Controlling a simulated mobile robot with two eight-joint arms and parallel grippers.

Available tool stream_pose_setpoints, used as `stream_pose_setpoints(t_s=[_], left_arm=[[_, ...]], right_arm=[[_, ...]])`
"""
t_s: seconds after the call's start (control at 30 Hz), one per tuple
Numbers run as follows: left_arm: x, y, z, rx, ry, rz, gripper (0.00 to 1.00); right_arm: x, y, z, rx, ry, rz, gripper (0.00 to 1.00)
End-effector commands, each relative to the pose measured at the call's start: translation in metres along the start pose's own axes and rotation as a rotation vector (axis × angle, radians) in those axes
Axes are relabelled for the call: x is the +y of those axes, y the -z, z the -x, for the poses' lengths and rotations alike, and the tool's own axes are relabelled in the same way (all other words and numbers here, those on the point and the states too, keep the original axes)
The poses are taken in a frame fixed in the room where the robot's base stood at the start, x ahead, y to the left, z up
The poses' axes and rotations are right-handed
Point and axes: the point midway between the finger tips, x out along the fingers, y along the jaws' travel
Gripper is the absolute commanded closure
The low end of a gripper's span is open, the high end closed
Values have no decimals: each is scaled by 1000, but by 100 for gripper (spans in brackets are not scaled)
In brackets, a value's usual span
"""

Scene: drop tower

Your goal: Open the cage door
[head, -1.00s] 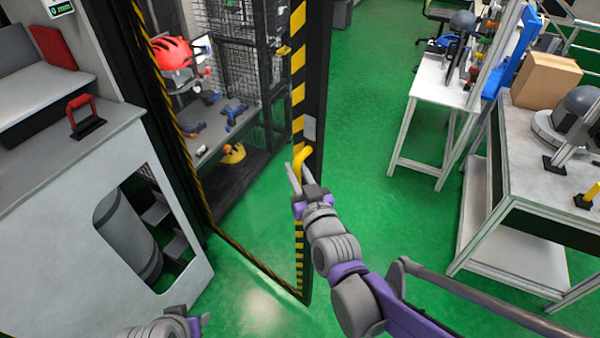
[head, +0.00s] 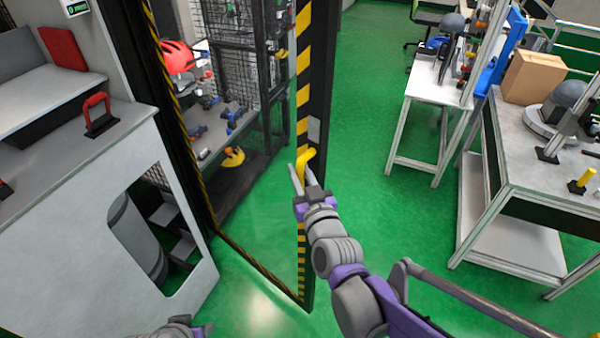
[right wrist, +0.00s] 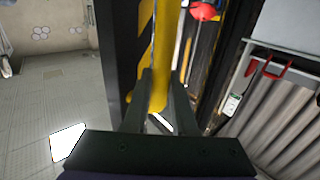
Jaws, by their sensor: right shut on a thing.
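The cage door (head: 318,75) has a dark frame edge with yellow and black stripes and stands partly open, with green floor showing in the doorway. Its yellow handle (head: 305,159) sits partway up the striped edge. My right gripper (head: 302,177) is shut on the handle. In the right wrist view the yellow handle (right wrist: 158,80) lies between the two dark fingers (right wrist: 158,98). My left gripper (head: 196,330) shows only in part at the bottom edge of the head view, and its fingers cannot be made out.
A grey cabinet (head: 70,190) with a red handle (head: 97,110) stands at the left. Inside the cage, shelves hold a red helmet (head: 178,57) and tools. Workbenches (head: 520,150) stand at the right, one bearing a cardboard box (head: 533,78). Green floor (head: 375,140) lies clear between door and benches.

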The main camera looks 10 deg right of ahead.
Motion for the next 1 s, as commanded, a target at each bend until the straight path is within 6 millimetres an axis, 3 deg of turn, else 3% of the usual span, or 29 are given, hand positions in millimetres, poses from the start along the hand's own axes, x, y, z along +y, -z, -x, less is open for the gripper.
stream_pose_setpoints(t_s=[0.3,0.33,0.47,0.77,1.0], left_arm=[[0,0,0,0,0,0,50],[0,0,0,0,0,0,50],[0,0,0,0,0,0,50],[0,0,0,0,0,0,50],[0,-2,-2,-2,0,0,50]], right_arm=[[0,-1,0,-1,-1,0,100],[0,-1,0,-1,-1,0,70],[0,-1,0,-1,-1,0,47],[0,0,3,0,-1,0,45],[0,-1,33,0,0,-1,45]])
